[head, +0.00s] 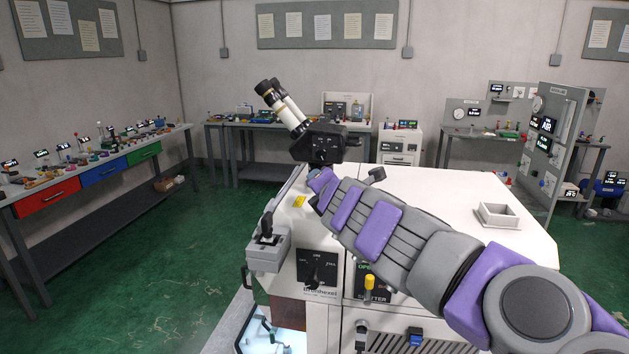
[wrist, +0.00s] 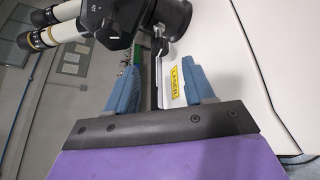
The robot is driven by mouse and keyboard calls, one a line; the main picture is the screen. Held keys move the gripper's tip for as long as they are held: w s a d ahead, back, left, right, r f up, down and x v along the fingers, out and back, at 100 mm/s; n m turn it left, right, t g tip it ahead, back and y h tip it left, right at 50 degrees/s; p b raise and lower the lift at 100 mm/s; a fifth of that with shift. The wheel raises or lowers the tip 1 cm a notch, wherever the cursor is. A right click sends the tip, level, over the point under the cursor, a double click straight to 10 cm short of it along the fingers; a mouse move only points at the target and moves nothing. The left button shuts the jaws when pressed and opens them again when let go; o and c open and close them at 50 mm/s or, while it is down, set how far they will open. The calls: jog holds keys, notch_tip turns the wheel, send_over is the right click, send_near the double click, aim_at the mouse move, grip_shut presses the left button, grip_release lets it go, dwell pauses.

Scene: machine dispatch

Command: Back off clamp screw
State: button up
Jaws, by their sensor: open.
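A black microscope head (head: 318,143) with cream eyepiece tubes (head: 292,110) stands at the back of the white machine (head: 440,190). In the wrist view, the head (wrist: 160,15) and tubes (wrist: 62,25) fill the top. A small metallic piece (wrist: 160,32), possibly the clamp screw, shows below the head; I cannot tell for sure. My gripper (wrist: 163,75) is open, with its two blue fingers apart below the head. Nothing is held between them. A dark strip and a yellow label (wrist: 179,84) show between the fingers. In the head view my arm hides the gripper.
A joystick box (head: 268,249) and a rotary switch panel (head: 317,268) sit on the machine's front left. A small square tray (head: 497,214) lies on its top right. A bench with coloured drawers (head: 100,172) stands left. Green floor between is clear.

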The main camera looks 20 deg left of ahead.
jog(key=p+x, duration=0.2)
jog(key=x, duration=0.5)
jog(key=shift+p, duration=0.4)
jog(key=shift+p+x, duration=0.4)
jog(key=shift+x, duration=0.5)
jog(key=shift+s+f, duration=0.1)
jog(key=shift+c, duration=0.2)
